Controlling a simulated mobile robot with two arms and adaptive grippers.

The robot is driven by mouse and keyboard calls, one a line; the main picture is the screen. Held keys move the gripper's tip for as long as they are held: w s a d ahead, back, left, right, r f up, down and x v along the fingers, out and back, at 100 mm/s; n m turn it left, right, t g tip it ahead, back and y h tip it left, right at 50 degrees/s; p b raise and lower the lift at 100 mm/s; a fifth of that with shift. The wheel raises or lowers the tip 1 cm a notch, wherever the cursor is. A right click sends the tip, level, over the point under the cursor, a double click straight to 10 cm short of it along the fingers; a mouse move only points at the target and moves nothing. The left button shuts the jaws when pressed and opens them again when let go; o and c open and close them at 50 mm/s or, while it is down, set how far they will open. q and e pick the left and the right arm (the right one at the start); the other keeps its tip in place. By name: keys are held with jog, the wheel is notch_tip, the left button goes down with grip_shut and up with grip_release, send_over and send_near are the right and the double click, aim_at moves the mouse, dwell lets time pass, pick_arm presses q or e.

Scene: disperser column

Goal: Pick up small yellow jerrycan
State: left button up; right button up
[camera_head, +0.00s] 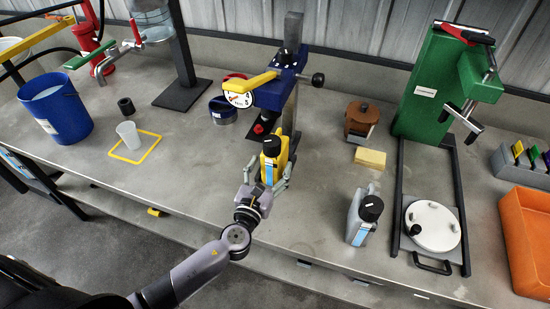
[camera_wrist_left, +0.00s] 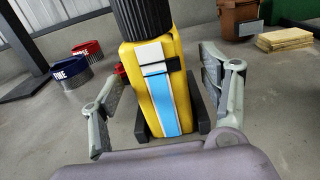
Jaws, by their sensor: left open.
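The small yellow jerrycan (camera_head: 270,168) stands upright on the grey workbench, just in front of the blue disperser column. It has a black cap and a blue and white label. In the left wrist view the jerrycan (camera_wrist_left: 162,90) fills the middle, with its cap cut off by the top edge. My left gripper (camera_head: 268,184) is around the jerrycan's lower part. Its two fingers (camera_wrist_left: 167,100) are spread on either side, with visible gaps between them and the yellow body. My right gripper is in neither view.
A grey jerrycan (camera_head: 360,222) with a black cap stands to the right. A blue bucket (camera_head: 57,107) and a clear cup (camera_head: 129,135) stand at left. The bench front between the jerrycans is clear.

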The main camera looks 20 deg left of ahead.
pick_arm(q)
jog(key=w, duration=0.4)
jog(key=shift+r+p, duration=0.25)
jog(key=shift+p, duration=0.15)
jog(key=shift+w, duration=0.45)
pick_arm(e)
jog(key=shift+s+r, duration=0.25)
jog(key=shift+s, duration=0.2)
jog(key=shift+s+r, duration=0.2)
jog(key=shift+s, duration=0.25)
pick_arm(q)
jog(key=shift+c, duration=0.5)
jog(key=c, duration=0.5)
grip_shut()
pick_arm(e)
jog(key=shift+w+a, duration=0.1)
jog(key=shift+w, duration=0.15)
